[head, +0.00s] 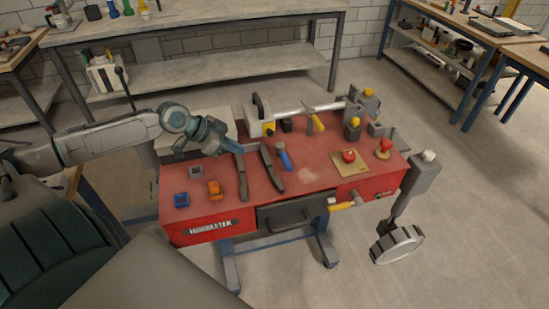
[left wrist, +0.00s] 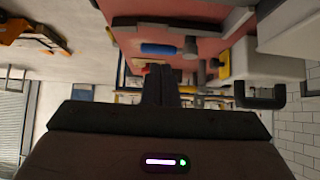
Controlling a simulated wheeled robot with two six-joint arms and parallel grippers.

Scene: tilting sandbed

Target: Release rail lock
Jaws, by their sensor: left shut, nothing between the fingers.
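A silver rail (head: 300,109) runs along the back of the red workbench top (head: 310,180), between grey end blocks. I cannot tell which part is the rail lock. My right gripper is not in view.
Dark long tools (head: 271,168) and a blue-handled tool (head: 284,156) lie near the gripper. Blue (head: 181,200) and orange (head: 214,190) pieces lie at front left. A red button (head: 348,156) sits on a plate. A grey disc (head: 397,244) hangs at right.

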